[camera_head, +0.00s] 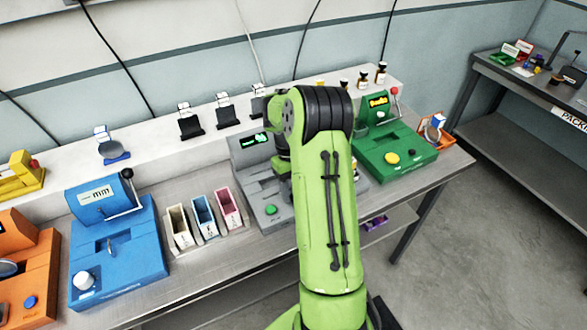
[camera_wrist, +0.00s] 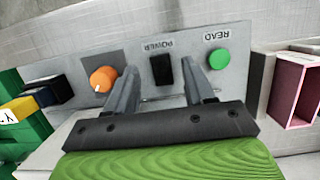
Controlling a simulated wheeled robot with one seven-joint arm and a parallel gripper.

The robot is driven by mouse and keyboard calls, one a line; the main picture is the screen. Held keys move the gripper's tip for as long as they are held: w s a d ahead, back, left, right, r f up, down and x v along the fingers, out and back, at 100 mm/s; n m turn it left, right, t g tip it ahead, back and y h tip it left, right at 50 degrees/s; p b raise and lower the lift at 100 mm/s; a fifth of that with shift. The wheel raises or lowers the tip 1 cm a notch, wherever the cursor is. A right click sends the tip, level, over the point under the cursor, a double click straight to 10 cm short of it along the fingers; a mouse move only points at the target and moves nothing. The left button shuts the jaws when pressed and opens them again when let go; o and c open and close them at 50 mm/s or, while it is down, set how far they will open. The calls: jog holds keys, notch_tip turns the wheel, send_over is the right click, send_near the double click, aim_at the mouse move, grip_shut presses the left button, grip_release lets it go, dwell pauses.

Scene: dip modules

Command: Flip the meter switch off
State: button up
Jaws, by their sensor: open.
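The grey meter (camera_head: 247,152) stands on the bench in the head view, with a lit green display (camera_head: 262,139) and partly hidden by my arm. In the wrist view, its front panel (camera_wrist: 143,68) carries the black rocker switch (camera_wrist: 162,70) under an upside-down POWER label. My gripper (camera_wrist: 160,66) is open and empty in the wrist view. Its two fingers point at the panel, one on each side of the switch, with a gap to each side. Whether the fingertips touch the panel cannot be told. In the head view my arm hides most of the gripper.
A green READ button (camera_wrist: 219,59) lies close right of the fingers, and an orange knob (camera_wrist: 102,78) close left. A pink bin (camera_wrist: 296,88) stands at the right. A green device (camera_head: 395,150) and a blue device (camera_head: 118,245) flank the meter on the bench.

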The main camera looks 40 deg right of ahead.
jog(key=p+v, duration=0.3)
jog(key=v, duration=1)
jog(key=shift+r, duration=0.4)
jog(key=shift+w, duration=0.15)
jog(key=s+a+r+n+t+h, duration=0.2)
jog(key=s+a+r+t, duration=0.35)
jog(key=a+r, duration=0.75)
jog(key=s+a+f+n+t+y, duration=0.1)
jog(key=s+a+f+t, duration=0.2)
jog(key=s+a, duration=0.8)
jog(key=s, duration=0.3)
jog(key=shift+f, duration=0.25)
jog(key=shift+a, duration=0.1)
